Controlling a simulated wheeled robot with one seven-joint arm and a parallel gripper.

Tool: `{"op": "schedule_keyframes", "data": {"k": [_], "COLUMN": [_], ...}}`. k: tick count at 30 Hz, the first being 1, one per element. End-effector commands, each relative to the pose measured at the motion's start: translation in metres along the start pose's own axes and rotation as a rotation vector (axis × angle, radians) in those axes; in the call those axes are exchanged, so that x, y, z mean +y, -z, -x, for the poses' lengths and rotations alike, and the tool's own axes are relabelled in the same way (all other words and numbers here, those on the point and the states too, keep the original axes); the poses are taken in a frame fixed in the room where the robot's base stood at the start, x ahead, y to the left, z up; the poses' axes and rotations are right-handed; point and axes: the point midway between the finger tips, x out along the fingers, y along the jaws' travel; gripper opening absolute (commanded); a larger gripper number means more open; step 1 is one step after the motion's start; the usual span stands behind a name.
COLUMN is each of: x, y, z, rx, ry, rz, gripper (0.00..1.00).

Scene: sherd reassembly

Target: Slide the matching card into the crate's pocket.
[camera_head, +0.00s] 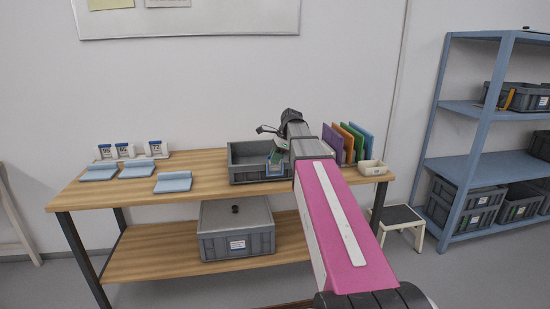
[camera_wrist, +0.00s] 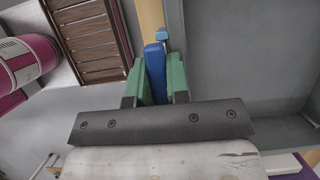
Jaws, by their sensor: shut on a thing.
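The grey crate (camera_head: 245,178) stands on the wooden table, near its middle. My gripper (camera_head: 272,143) is at the crate's right part, in front of or above it. In the wrist view, my gripper's green fingers (camera_wrist: 158,80) are shut on a thin blue thing, seen edge-on, which looks like a card (camera_wrist: 154,60). A small light-blue piece (camera_wrist: 161,33) shows just beyond it. In the head view the held card (camera_head: 276,158) is small beside the crate's front, and its number cannot be read. I cannot tell whether it touches the crate's pocket.
Several white number cards (camera_head: 124,150) stand at the table's back left, with folded blue pieces (camera_head: 172,182) in front. Coloured panels (camera_head: 357,140) and a small cream bin (camera_head: 373,168) are at the right. A lidded grey box (camera_head: 236,232) sits on the lower shelf. Blue shelving (camera_head: 463,168) stands farther right.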

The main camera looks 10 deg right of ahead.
Motion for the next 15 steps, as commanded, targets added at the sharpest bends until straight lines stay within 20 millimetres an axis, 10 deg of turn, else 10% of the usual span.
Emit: {"op": "schedule_keyframes", "data": {"k": [2, 6, 15], "x": [0.0002, 0.0000, -0.0001], "y": [0.0011, 0.0012, 0.0013], "z": [-0.0027, -0.0029, -0.0018], "rx": [0.000, 0.000, 0.000], "ry": [0.000, 0.001, 0.000], "rz": [0.000, 0.000, 0.000], "gripper": [0.00, 0.46, 0.46]}}
